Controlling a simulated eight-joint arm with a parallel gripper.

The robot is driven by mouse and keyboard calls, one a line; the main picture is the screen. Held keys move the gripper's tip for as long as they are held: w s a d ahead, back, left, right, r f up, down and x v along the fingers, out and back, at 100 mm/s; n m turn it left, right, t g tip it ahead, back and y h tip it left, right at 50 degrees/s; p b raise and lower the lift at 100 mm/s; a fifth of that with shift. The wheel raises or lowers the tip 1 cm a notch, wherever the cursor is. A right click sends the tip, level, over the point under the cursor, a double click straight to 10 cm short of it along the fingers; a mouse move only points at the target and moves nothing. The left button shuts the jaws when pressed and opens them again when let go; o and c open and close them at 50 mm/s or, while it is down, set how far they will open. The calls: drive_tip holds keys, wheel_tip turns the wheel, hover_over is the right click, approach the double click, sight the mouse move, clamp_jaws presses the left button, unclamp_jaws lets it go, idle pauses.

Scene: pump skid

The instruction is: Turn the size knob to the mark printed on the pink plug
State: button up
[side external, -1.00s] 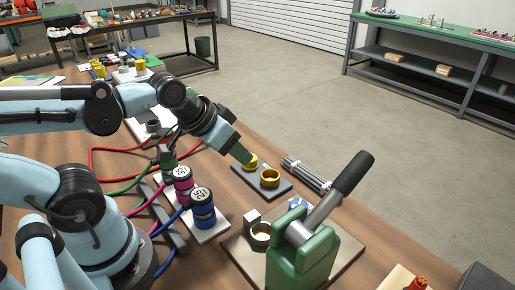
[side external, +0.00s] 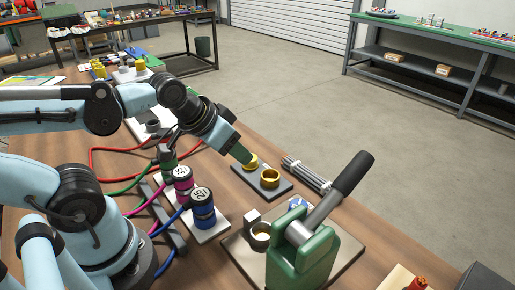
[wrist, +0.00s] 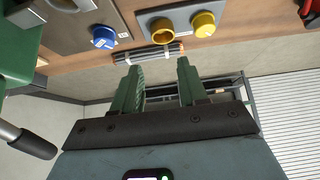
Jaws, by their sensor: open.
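The pink plug (side external: 182,185) stands upright in the row beside my arm in the side external view. Its white top carries a dark printed mark that is too small to read surely. A blue knob (side external: 298,203), which looks like the size knob, sits on the base plate behind the green lever tool; it also shows in the wrist view (wrist: 103,37) with a white patch. Its setting is not readable.
A green plug (side external: 168,163) and a blue plug (side external: 203,212) flank the pink one, with cables trailing. A rod bundle (side external: 305,174) lies behind. The green lever tool (side external: 310,250) rises at front right.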

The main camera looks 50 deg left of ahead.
drive_tip(key=shift+o, duration=2.5)
drive_tip(key=shift+w+d+r, duration=0.15)
drive_tip(key=shift+w+d, duration=0.05)
drive_tip(key=w+d+n+g, duration=0.7)
drive_tip(key=w+d+n, duration=0.1)
drive_tip(key=d, duration=0.3)
wheel_tip(320, 180, down, 12)
drive_tip(key=shift+w+f, duration=0.1)
drive_tip(key=shift+c, duration=0.3)
drive_tip(key=shift+m, duration=0.3)
drive_tip(key=c, duration=1)
